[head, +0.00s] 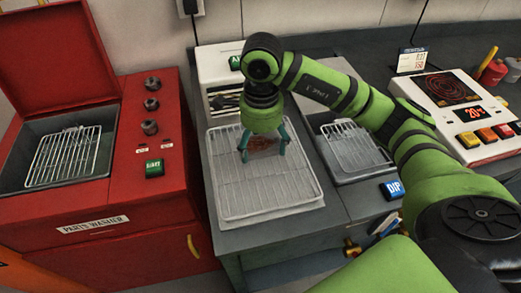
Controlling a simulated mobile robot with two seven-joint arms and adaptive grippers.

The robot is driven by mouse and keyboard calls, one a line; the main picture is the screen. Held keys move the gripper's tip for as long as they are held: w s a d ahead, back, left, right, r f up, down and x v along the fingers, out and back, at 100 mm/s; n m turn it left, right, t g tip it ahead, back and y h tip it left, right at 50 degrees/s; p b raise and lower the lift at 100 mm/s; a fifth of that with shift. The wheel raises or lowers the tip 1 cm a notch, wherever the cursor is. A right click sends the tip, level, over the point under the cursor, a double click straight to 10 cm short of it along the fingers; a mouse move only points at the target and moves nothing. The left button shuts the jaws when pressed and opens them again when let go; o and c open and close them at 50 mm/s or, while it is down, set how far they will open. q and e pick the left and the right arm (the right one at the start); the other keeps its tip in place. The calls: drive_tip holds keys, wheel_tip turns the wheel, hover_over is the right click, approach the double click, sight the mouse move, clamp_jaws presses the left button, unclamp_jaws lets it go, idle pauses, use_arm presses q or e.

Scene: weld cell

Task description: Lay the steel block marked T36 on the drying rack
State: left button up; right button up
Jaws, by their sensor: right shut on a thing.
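The drying rack (270,200) is a pale wire grid in a shallow tray on the grey bench, in the middle of the head view. My right gripper (264,155) points down over the back half of the rack. Its teal fingers are shut on a small, dull reddish-brown block (265,144), seen mostly between them. I cannot read any marking on the block, and I cannot tell whether it touches the wires. My left gripper is not in view.
A red parts washer (100,205) with an open lid and a wire basket (66,153) stands at left. A dip tank (352,150) with a basket lies right of the rack, partly behind my right arm. The rack's front half is clear.

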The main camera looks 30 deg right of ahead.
sight(261, 148)
wheel_tip(261, 148, down, 3)
drive_tip(key=shift+f+p, duration=0.2)
drive_tip(key=shift+p, duration=0.5)
drive_tip(key=shift+f, duration=0.25)
drive_tip(key=shift+f, duration=0.2)
drive_tip(key=o, duration=1.6)
